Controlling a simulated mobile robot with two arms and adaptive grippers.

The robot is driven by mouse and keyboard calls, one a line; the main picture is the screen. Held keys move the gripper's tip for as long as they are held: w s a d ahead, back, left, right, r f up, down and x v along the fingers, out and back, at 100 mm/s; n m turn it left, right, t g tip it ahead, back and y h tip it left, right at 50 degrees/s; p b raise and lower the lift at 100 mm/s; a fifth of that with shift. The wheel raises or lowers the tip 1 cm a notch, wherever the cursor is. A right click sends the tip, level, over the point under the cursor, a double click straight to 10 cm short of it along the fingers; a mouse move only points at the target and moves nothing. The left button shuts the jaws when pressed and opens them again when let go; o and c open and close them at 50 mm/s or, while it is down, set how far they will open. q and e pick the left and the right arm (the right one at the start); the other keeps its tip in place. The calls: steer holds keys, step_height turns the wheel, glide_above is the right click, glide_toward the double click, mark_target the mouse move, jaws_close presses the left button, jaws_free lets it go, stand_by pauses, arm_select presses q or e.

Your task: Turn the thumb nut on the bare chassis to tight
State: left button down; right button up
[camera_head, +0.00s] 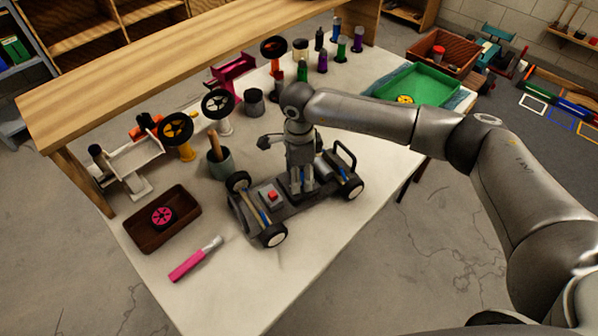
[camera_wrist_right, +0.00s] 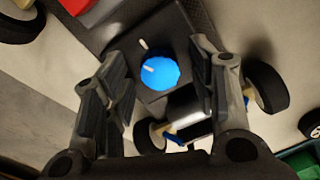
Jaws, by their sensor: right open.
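The bare chassis (camera_head: 262,218) is a dark flat car frame with black wheels, standing on the white table in the head view. The thumb nut (camera_wrist_right: 160,74) is a blue round knob with a pale mark on its face. It sits on the dark chassis plate (camera_wrist_right: 178,22) in the right wrist view. My right gripper (camera_head: 303,188) points down over the chassis. In the right wrist view its two fingers (camera_wrist_right: 163,88) are apart, one on either side of the nut, with gaps visible. In the head view the gripper hides the nut. My left gripper is not in view.
A red block (camera_head: 273,196) sits on the chassis, with a black loop handle (camera_head: 345,156) at its far end. A green tray (camera_head: 422,86) stands behind right.

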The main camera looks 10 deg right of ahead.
steer(key=c, duration=1)
steer(key=shift+f+m+b, duration=0.1)
steer(key=shift+m+b, duration=0.65)
steer(key=shift+m, duration=0.45)
steer(key=shift+m+b, duration=0.35)
steer(key=shift+m, duration=0.85)
steer(key=o, duration=1)
step_height(320, 180, up, 12)
